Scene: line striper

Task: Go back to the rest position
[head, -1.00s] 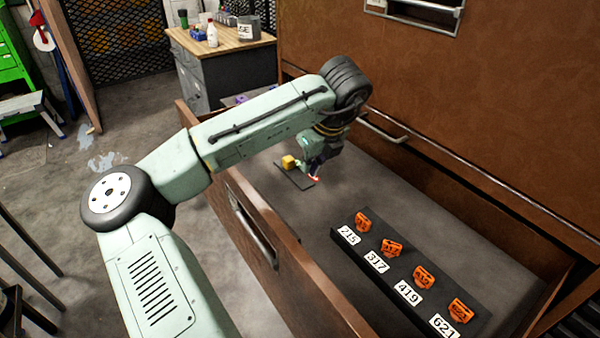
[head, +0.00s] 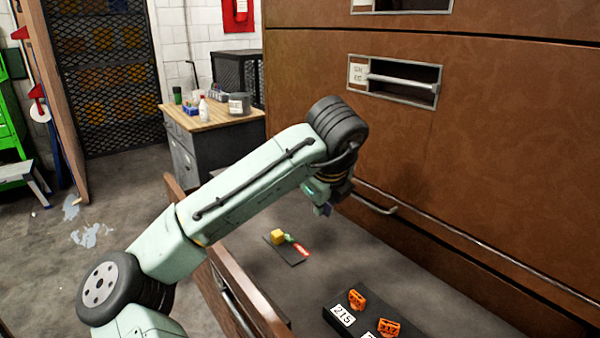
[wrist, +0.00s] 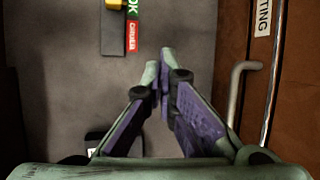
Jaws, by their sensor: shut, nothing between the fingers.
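My gripper (head: 322,209) hangs over the open drawer, above its grey floor, with nothing in it. In the wrist view my gripper (wrist: 160,72) has its two fingers close together at the tips, with no object between them. A small dark plate (head: 286,250) lies on the drawer floor to the left of and below my gripper. On it are a yellow block (head: 278,237) and a green and red tag (head: 299,248).
A dark rack with orange pieces (head: 357,299) and number cards (head: 342,315) stands in the drawer, cut off below. The brown cabinet front (head: 480,150) with a handle (head: 375,202) rises close on the right. A workbench (head: 215,120) stands behind.

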